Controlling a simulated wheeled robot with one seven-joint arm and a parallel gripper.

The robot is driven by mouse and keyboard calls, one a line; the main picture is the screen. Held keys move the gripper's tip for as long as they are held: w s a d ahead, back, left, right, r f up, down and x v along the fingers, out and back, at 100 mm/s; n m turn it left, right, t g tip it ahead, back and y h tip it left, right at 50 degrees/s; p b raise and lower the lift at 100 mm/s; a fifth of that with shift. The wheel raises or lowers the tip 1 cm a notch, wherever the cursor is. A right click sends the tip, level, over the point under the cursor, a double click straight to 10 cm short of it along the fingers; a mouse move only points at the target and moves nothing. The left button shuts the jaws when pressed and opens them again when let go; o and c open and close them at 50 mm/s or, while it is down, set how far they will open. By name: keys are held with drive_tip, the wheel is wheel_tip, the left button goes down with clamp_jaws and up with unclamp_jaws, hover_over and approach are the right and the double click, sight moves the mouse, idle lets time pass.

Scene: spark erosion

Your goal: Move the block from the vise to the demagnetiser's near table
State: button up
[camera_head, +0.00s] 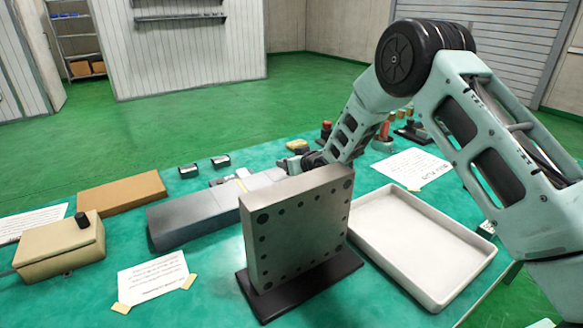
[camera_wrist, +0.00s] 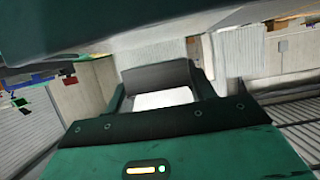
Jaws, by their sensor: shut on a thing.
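My gripper (camera_wrist: 158,84) is shut on a block (camera_wrist: 155,77) with a dark grey face and a bright white face, seen between the two fingers in the wrist view. In the head view my gripper (camera_head: 312,159) is a small dark shape at the end of my arm, partly hidden behind an upright drilled plate; the block cannot be made out there. A long grey steel body (camera_head: 190,216) lies left of the plate, with lighter grey parts at its far end near my gripper. I cannot tell for sure which part is the vise or the demagnetiser's near table.
The drilled plate (camera_head: 300,228) stands upright on a black base close to my gripper. A white tray (camera_head: 425,285) is at right. A beige box (camera_head: 60,248) with a black knob and a brown board (camera_head: 122,192) are at left. Papers lie flat; the front middle is partly clear.

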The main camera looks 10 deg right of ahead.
drive_tip(key=shift+f, duration=1.1)
drive_tip(key=shift+f, duration=0.15)
drive_tip(key=o, duration=1.4)
drive_tip(key=shift+r, duration=0.2)
drive_tip(key=p+v, duration=0.3)
drive_tip(key=v, duration=0.9)
